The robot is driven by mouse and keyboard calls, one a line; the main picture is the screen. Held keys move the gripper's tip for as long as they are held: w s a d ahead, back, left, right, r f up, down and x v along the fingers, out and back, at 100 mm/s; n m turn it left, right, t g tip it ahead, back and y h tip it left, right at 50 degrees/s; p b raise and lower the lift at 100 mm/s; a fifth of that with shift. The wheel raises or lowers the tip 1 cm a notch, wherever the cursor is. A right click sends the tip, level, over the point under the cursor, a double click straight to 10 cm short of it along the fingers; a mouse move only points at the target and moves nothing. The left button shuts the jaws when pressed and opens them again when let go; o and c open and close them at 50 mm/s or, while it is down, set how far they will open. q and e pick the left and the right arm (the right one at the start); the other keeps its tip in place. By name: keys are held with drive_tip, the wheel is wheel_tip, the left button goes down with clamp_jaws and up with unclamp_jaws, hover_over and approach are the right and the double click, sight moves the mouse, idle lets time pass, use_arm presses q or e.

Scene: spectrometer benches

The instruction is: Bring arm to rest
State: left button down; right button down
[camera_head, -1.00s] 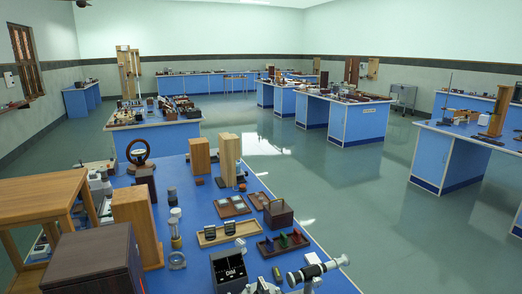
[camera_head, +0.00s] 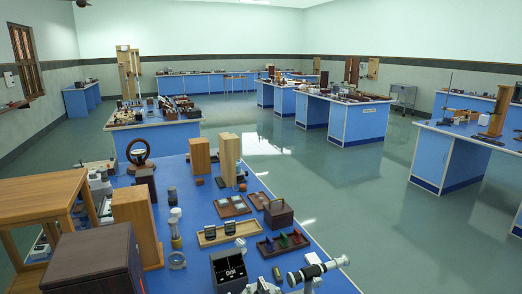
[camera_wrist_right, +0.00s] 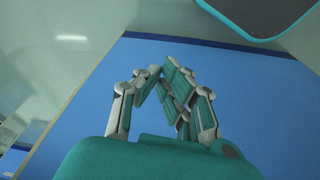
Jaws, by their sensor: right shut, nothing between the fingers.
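My right gripper (camera_wrist_right: 163,78) shows in the right wrist view, its grey and teal fingers brought together at the tips with nothing between them. Behind it is a plain blue surface (camera_wrist_right: 235,75) with a pale edge on the left.
A blue-topped bench (camera_head: 213,264) in front carries a white telescope tube (camera_head: 317,270), a black DIM box (camera_head: 229,270), wooden blocks and trays. A wooden stool-like stand (camera_head: 40,190) is at left. Open green floor (camera_head: 340,215) lies to the right. A dark teal-rimmed panel (camera_wrist_right: 265,15) is top right in the wrist view.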

drive_tip(key=s+d+f+g, duration=0.1)
drive_tip(key=s+d+f, duration=0.2)
drive_tip(key=s+f, duration=1.4)
drive_tip(key=shift+s+f, duration=0.25)
drive_tip(key=shift+f, duration=0.4)
drive_tip(key=shift+d, duration=0.1)
